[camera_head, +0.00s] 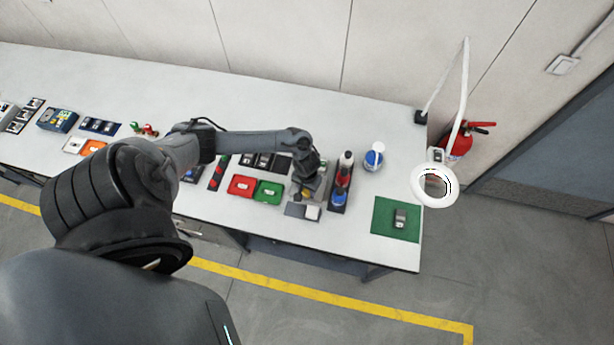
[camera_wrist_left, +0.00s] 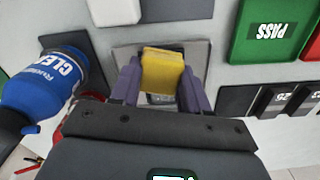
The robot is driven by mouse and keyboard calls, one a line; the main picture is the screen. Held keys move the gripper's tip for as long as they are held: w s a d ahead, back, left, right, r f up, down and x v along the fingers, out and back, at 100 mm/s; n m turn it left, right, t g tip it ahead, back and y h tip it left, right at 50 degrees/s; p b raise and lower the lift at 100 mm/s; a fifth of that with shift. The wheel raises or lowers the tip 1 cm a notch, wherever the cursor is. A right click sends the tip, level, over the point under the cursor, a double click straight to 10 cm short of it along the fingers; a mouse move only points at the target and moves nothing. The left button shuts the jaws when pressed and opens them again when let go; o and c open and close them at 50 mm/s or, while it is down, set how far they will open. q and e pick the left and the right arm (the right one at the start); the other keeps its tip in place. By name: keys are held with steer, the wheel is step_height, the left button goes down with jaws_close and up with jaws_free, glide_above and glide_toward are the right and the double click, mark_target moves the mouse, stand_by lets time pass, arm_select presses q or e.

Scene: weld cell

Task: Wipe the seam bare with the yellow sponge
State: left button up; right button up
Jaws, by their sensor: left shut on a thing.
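My left gripper (camera_head: 308,187) reaches down over the front of the bench, just left of the bottle rack. In the left wrist view its two purple-grey fingers (camera_wrist_left: 160,90) are shut on the yellow sponge (camera_wrist_left: 163,72). The sponge is over a square grey plate (camera_wrist_left: 198,52). A small metallic piece (camera_wrist_left: 160,99) shows beneath the sponge, between the fingers. I cannot make out a seam, and I cannot tell whether the sponge touches anything below. My right gripper is not in view.
A rack (camera_head: 339,201) with bottles stands close right of the gripper; a blue cleaner bottle (camera_wrist_left: 45,82) shows in the left wrist view. Red (camera_head: 242,185) and green (camera_head: 268,191) trays lie left. A green mat (camera_head: 383,225) bears a grey part. A ring lamp (camera_head: 435,186) hangs at the right end.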

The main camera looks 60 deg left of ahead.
arm_select(q)
step_height(320, 180, up, 3)
steer(key=shift+a+r+p, duration=0.15)
steer(key=shift+p, duration=1)
steer(key=shift+r+p, duration=0.5)
steer(key=shift+p, duration=0.25)
steer(key=shift+r+p, duration=0.95)
steer(key=shift+p, duration=0.15)
steer(key=shift+w+r, duration=0.1)
steer(key=shift+r, duration=0.85)
